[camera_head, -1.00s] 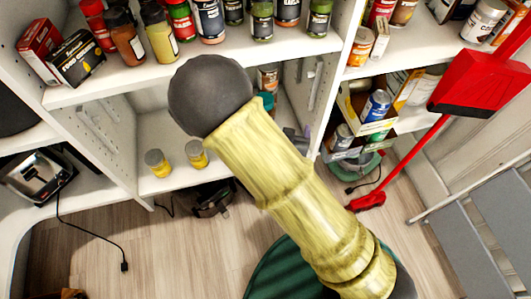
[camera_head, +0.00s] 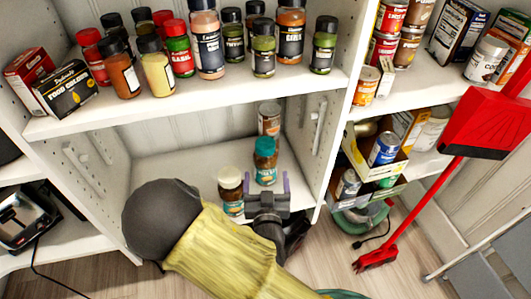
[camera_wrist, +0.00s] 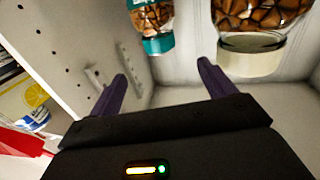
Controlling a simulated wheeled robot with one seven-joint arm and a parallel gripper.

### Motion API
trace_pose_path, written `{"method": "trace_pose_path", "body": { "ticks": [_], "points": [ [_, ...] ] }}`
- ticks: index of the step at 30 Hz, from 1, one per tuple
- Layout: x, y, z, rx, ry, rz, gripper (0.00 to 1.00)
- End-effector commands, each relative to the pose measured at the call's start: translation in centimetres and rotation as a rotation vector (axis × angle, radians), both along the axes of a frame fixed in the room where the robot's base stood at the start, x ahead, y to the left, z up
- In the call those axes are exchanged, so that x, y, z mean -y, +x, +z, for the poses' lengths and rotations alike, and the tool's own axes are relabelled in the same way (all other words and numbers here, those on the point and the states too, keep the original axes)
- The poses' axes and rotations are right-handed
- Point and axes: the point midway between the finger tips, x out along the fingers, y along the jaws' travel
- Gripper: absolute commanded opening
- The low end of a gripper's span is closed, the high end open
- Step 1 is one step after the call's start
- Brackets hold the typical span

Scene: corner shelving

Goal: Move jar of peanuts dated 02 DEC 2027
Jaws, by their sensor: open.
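One has a teal lid and a teal label (camera_head: 265,162); the other has a cream lid and brown contents (camera_head: 231,192). In the wrist view, both look upside down: the teal-lidded jar (camera_wrist: 152,25) at top centre and the cream-lidded jar (camera_wrist: 250,25), full of brown nuts, to its right. No date is readable, so I cannot tell which is the named jar. My gripper (camera_head: 267,182) is open and empty, in front of the teal-lidded jar and right of the cream-lidded one. Its fingers (camera_wrist: 162,70) hold nothing.
The shelf's right side panel (camera_head: 314,140) is close to my gripper. The upper shelf (camera_head: 200,103) carries several spice jars. A red dustpan (camera_head: 490,122) and boxed cans (camera_head: 383,148) are at right.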

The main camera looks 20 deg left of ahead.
Motion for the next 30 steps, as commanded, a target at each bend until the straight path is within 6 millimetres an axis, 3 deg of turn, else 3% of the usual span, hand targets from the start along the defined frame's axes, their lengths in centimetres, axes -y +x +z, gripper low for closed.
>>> {"method": "trace_pose_path", "body": {
  "ticks": [24, 30],
  "points": [
    [-3.9, 12.4, -0.2, 0.002, -0.002, 0.001, 0.83],
    [-4.5, 14.4, -0.1, 0.001, -0.001, 0.000, 0.83]
  ]
}}
